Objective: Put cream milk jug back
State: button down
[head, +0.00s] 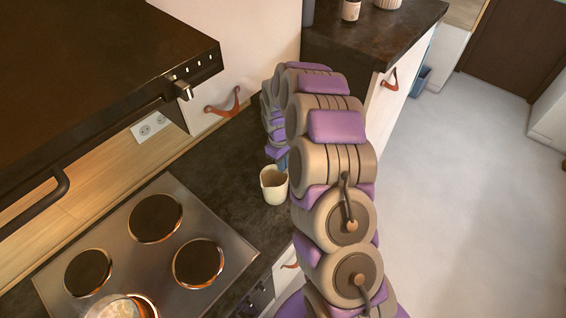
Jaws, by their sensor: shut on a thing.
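The cream milk jug (273,186) is upright at the dark countertop, just right of the stove and beside my arm. My gripper (282,163) is at the jug's upper right rim, mostly hidden behind my arm links; only a bluish part of it shows. It is shut on the jug. I cannot tell whether the jug's base touches the counter.
A stove (150,250) with several burners, one with a pot (122,308) on it, lies to the left. A dark hood-like unit (90,80) overhangs the left. Dark counter (225,155) is clear behind the jug. A higher dark top (375,40) holds small containers. Open floor (450,200) lies right.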

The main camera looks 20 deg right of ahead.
jog(key=shift+a, duration=0.4)
jog(key=c, duration=1.6)
grip_release()
jog(key=o, duration=0.4)
jog(key=shift+d, duration=0.4)
jog(key=shift+c, duration=0.2)
